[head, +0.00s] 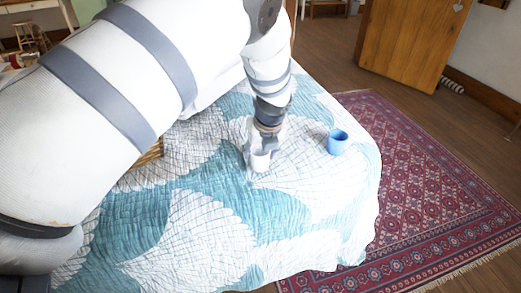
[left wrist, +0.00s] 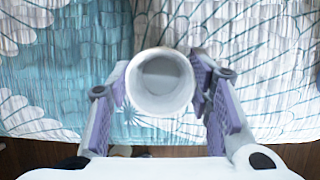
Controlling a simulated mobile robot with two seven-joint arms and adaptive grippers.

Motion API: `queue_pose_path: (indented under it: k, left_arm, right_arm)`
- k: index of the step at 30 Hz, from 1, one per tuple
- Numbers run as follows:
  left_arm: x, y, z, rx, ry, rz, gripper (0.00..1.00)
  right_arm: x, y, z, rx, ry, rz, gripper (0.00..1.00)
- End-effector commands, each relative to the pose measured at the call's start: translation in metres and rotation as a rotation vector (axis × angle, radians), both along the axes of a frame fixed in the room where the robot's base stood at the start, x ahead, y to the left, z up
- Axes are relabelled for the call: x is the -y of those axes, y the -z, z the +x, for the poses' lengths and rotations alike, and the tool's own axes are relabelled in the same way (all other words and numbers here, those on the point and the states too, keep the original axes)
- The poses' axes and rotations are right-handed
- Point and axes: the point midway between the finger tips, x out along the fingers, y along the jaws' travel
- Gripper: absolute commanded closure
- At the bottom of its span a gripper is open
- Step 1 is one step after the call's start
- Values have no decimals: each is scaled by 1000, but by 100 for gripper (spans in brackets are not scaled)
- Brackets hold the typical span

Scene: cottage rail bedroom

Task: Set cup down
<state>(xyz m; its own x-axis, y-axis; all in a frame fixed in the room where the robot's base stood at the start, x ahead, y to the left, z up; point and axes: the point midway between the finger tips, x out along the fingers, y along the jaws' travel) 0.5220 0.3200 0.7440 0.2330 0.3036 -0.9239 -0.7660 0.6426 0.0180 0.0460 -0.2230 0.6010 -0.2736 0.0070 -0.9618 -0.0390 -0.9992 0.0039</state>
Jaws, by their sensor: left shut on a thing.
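A white cup (head: 261,161) is at the end of my left arm, over the quilted bed (head: 190,220). My left gripper (head: 262,150) is shut on it. In the left wrist view the cup (left wrist: 160,82) is upright, its round opening facing the camera, between the two purple-padded fingers of the left gripper (left wrist: 165,95). The inside of the cup looks empty. The cup is at or just above the quilt; I cannot tell whether its base touches. My right gripper is not in view.
A blue cup (head: 338,142) stands on the bed to the right of the white cup. A wicker thing (head: 150,155) is partly hidden behind my arm. A red patterned rug (head: 430,180) lies beside the bed. The quilt's front part is clear.

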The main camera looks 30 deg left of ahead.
Motion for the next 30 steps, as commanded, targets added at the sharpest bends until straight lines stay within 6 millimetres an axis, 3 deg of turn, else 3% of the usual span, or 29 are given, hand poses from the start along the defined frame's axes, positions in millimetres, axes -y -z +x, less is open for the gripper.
queue_pose_path:
  k: [5, 6, 8, 19, 30]
  left_arm:
    - [0, 4, 0, -1, 1, 1, 88]
    - [0, 3, 0, -1, 1, 1, 47]
    - [0, 3, 0, 0, 1, 0, 34]
    - [1, -6, 0, 4, -1, -1, 34]
    - [29, -96, -21, 11, 1, 1, 34]
  right_arm:
    - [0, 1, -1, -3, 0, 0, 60]
    - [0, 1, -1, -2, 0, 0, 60]
    - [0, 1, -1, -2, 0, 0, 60]
    - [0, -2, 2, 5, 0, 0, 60]
    - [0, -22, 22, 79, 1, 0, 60]
